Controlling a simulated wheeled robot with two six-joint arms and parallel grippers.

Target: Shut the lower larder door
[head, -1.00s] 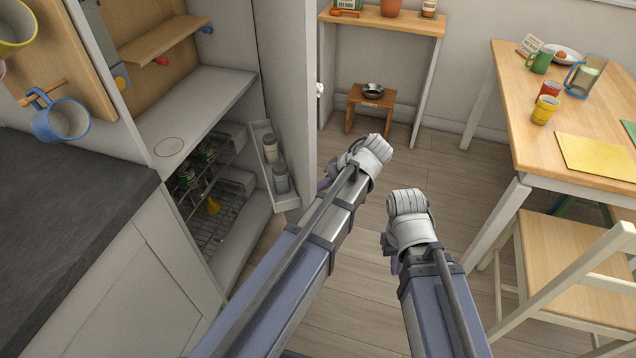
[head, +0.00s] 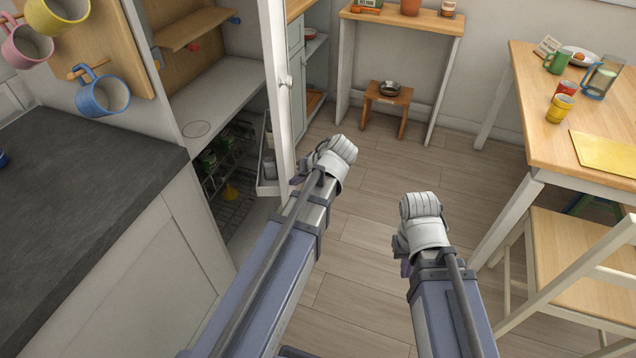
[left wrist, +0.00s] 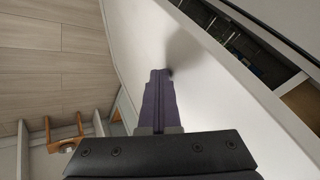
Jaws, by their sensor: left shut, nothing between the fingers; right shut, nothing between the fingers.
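The white lower larder door (head: 281,130) stands partly open, seen nearly edge-on in the head view, with a small round knob (head: 286,82). My left gripper (head: 299,181) is shut and empty at the door's outer side, low down. In the left wrist view its purple fingers (left wrist: 160,98) point at the white door face (left wrist: 200,85); the tips look touching or very close. My right gripper (head: 404,262) is shut and empty, over the floor, away from the door.
Wire racks (head: 228,180) fill the larder's lower part. A slate worktop (head: 80,190) is at left. A small wooden stool (head: 386,104) stands under a narrow shelf table (head: 405,20). A dining table (head: 545,120) and chair (head: 565,255) are at right. Floor between is clear.

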